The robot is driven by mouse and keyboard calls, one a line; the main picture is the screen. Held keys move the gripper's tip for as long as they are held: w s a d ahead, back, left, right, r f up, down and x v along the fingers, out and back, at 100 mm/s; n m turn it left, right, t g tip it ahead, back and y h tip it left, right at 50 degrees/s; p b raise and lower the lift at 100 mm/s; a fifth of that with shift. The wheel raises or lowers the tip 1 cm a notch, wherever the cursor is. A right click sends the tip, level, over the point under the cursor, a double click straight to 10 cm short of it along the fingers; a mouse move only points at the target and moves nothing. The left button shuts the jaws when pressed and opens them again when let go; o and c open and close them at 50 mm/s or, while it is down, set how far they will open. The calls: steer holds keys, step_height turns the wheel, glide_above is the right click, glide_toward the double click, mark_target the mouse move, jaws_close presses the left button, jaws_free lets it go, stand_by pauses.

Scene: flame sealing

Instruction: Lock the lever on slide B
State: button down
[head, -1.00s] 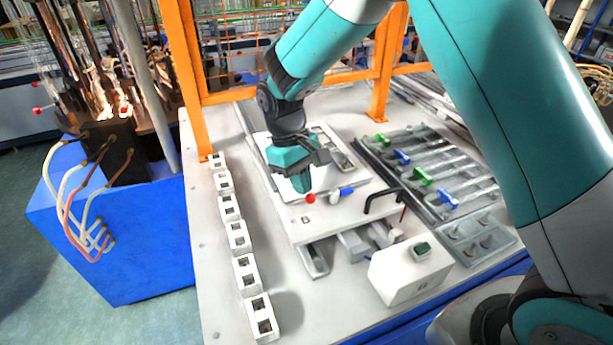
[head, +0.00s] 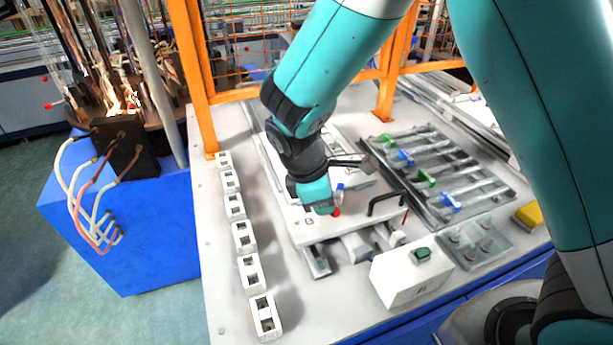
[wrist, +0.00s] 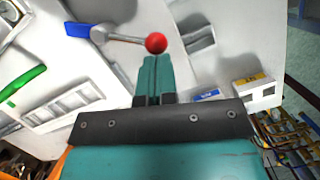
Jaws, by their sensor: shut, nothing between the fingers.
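Slide B is a white plate (head: 285,212) marked with a letter B, in the middle of the table in the head view. Its lever has a red ball knob (head: 336,211) and a blue end (head: 340,187). In the head view the knob lies on the near side of the blue end. The wrist view shows the red knob (wrist: 156,43), a metal rod (wrist: 120,37) and the blue end (wrist: 83,36). My gripper (head: 322,208) is shut and empty. Its fingertips (wrist: 154,58) are right beside the knob; I cannot tell whether they touch.
A black handle (head: 385,200) stands right of the lever. A white box (head: 410,275) with a green button is in front. White socket blocks (head: 243,237) line the left. A rack of glass tubes (head: 435,175) and a yellow block (head: 528,215) are at right. Orange posts (head: 202,75) stand behind.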

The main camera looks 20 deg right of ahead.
steer(key=s+d+n, duration=0.1)
steer(key=n, duration=0.1)
steer(key=d+n+t+p, duration=0.1)
steer(key=n, duration=0.1)
steer(key=shift+s+d+n, duration=0.2)
steer(key=shift+s+n, duration=0.1)
steer(key=shift+s, duration=0.1)
steer(key=shift+d, duration=0.2)
steer(key=shift+s+d, duration=0.1)
steer(key=shift+d, duration=0.05)
steer(key=s+a+r, duration=0.2)
steer(key=a+r, duration=0.4)
steer(key=r, duration=0.4)
steer(key=shift+a+r+b, duration=0.15)
steer(key=shift+a+b, duration=0.15)
steer(key=shift+b, duration=0.1)
